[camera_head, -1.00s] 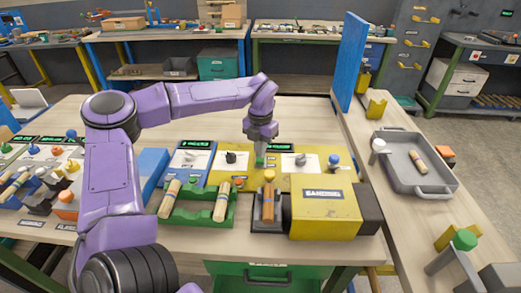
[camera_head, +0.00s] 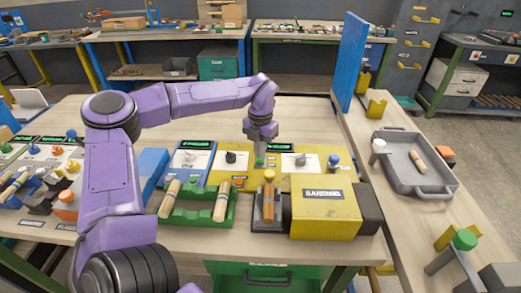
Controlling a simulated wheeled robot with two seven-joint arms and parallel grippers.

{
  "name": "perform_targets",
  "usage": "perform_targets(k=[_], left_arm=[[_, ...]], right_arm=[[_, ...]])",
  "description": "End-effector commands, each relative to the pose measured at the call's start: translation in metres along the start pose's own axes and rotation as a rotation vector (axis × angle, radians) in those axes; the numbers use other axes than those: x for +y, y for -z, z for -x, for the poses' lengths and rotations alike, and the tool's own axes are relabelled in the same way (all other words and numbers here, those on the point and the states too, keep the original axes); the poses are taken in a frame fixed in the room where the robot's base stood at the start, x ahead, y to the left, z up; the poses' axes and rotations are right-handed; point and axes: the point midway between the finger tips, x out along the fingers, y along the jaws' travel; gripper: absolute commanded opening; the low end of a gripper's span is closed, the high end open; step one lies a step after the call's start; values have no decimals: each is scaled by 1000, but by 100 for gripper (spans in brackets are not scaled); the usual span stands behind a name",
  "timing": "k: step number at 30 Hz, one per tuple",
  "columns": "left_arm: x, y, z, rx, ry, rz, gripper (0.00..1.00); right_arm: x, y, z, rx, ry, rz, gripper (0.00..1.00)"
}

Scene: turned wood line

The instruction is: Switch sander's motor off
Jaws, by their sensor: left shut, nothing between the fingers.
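The sander is a yellow box (camera_head: 325,208) labelled "SANDING", with a dark grey end on its right. A turned wood piece (camera_head: 269,202) stands in the dark holder on its left. Behind it is a yellow control panel (camera_head: 318,183) with a dark switch (camera_head: 300,160) on a white plate, a blue knob (camera_head: 334,160) and a lit green display (camera_head: 278,147). My left gripper (camera_head: 260,160) is shut and empty, pointing down at the panel's left part. A small green part shows at its fingertips; I cannot tell whether they touch it. My right gripper is out of view.
A green rack (camera_head: 197,217) with turned pieces stands left of the sander. A blue panel (camera_head: 190,166) with a white dial plate is behind it. On the right bench are a grey tray (camera_head: 432,188) and a green-topped post (camera_head: 464,240). A blue divider (camera_head: 350,60) stands at the back.

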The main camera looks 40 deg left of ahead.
Motion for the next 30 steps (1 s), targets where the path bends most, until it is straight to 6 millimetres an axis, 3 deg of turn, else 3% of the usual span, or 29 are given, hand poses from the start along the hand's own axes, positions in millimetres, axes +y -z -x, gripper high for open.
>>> perform_targets(k=[30], left_arm=[[0,0,-13,1,0,0,0]], right_arm=[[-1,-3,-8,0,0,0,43]])
